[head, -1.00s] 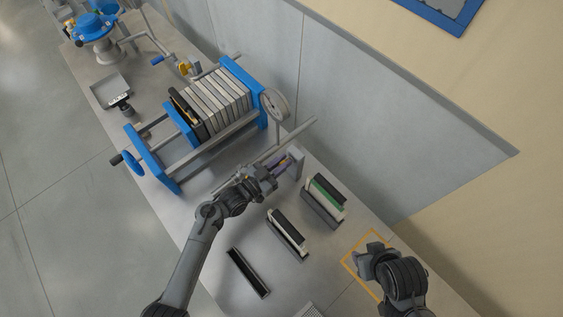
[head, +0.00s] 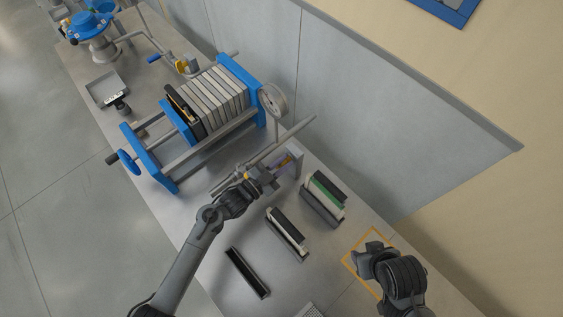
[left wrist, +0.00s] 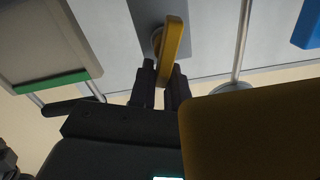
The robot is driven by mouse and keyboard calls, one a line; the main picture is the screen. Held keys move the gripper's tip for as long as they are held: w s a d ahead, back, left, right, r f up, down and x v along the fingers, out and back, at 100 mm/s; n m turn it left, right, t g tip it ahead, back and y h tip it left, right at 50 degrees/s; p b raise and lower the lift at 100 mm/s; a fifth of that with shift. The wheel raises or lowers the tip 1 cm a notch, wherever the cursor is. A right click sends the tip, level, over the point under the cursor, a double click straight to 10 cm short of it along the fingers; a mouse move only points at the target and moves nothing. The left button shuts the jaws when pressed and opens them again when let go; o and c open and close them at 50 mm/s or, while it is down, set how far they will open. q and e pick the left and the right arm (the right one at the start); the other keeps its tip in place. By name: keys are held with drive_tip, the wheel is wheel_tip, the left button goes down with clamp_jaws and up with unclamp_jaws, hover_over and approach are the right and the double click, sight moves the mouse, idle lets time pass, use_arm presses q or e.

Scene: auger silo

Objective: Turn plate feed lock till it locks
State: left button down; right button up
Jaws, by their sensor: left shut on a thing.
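The plate feed lock appears to be the yellow handle (left wrist: 172,45) on a round pivot on a grey post in the left wrist view. My left gripper (left wrist: 163,75) is shut on this handle, with one dark finger on each side. In the head view my left gripper (head: 272,173) is at the grey post (head: 297,162), beside a long grey bar; the handle is small and mostly hidden there. My right gripper (head: 368,250) hangs over the orange outlined square at lower right; its fingers are unclear.
A blue-framed plate press (head: 152,158) with several plates stands behind my left gripper. Two plate holders (head: 290,232) (head: 322,200) and a dark slotted tray (head: 248,272) lie nearby. A large blurred yellow block (left wrist: 250,135) fills the lower right of the left wrist view.

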use_arm(q)
drive_tip(key=shift+s+d+f+m+b, duration=0.15)
drive_tip(key=shift+m+b, duration=0.3)
drive_tip(key=shift+m, duration=0.75)
drive_tip(key=c, duration=1.2)
unclamp_jaws()
drive_tip(key=shift+o, duration=0.2)
drive_tip(key=shift+s, duration=0.1)
drive_tip(key=v, duration=1)
drive_tip(key=shift+s+a, duration=0.2)
drive_tip(key=shift+a, duration=0.1)
